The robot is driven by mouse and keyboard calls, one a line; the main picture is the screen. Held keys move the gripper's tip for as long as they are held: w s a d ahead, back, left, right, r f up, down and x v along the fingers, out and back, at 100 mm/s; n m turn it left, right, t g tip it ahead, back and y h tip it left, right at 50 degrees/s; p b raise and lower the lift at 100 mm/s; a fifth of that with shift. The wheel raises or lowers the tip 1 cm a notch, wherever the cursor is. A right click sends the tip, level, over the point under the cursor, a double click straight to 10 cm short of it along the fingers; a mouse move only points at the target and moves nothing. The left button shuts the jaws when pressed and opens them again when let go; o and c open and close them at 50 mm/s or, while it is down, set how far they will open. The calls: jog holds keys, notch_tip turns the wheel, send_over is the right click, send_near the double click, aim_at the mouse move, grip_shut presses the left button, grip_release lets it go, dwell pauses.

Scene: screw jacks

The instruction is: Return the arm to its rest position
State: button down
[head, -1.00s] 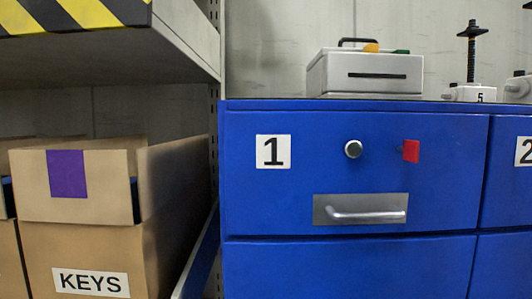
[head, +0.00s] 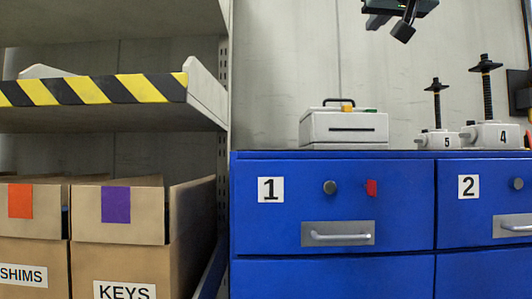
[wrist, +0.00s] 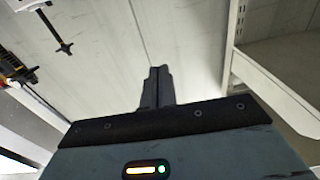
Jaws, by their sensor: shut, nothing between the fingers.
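My gripper (head: 403,30) shows at the top of the head view, dark, pointing down, in the air above the blue cabinet and right of the grey box. In the wrist view its two dark fingers (wrist: 156,88) are together with nothing between them. Most of my arm is out of the head view.
The blue cabinet (head: 400,210) has drawers 1 and 2, both shut. A grey box with a handle (head: 344,127) stands on it. At left are a shelf with a striped edge (head: 95,89) and cardboard boxes marked SHIMS (head: 35,235) and KEYS (head: 120,250).

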jog(key=s+a+f+n+g+y, duration=0.1)
jog(key=a+f+n+g, duration=0.2)
jog(key=f, duration=0.9)
jog(key=s+a+f+g, duration=0.1)
jog(key=a+f+g, duration=0.3)
jog(key=f, duration=0.7)
jog(key=s+a+f+n+g+y, duration=0.15)
jog(key=a+f, duration=0.25)
jog(key=f, duration=0.8)
jog(key=s+d+f+n+g+h, duration=0.3)
jog(key=s+f+g, duration=0.7)
jog(key=s+f, duration=1.6)
notch_tip(320, 180, up, 37)
jog(key=w+d+p, duration=0.1)
jog(key=w+p, duration=0.1)
jog(key=p, duration=3.6)
jog(key=shift+w+f+y, duration=0.15)
jog(key=shift+f+y, duration=0.05)
jog(key=shift+y, duration=0.15)
jog(key=shift+d, duration=0.25)
